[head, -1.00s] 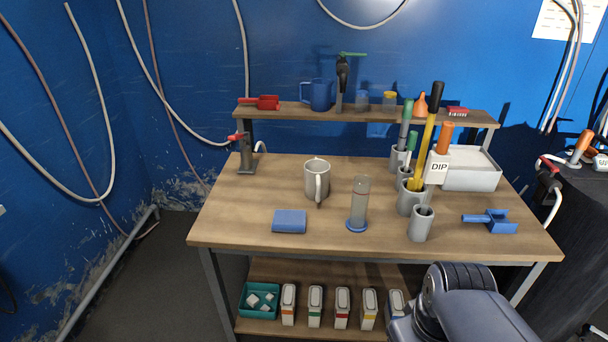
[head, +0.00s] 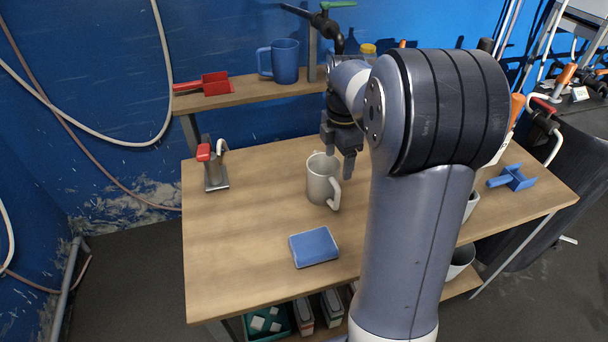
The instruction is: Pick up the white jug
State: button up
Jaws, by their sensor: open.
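The white jug (head: 319,184), a greyish-white mug shape, stands upright on the wooden table (head: 235,246). Its handle points to the front right. My gripper (head: 340,162) is open, fingers pointing down, just above and beside the jug's rim at its right rear. In this view the fingers overlap the top edge of the jug. I cannot tell whether they touch it. My arm hides much of the right part of the table.
A blue sponge-like block (head: 314,246) lies in front of the jug. A stand with a red handle (head: 214,165) is at the left. A blue jug (head: 279,62) and a red scoop (head: 205,84) sit on the raised shelf. The left front table is clear.

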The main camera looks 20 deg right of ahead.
aim_at(335, 183)
notch_tip(335, 183, down, 5)
jog(key=shift+r, duration=0.1)
jog(key=shift+a+f, duration=0.1)
jog(key=shift+f, duration=2.8)
jog(key=shift+c, duration=0.6)
jog(key=c, duration=1.2)
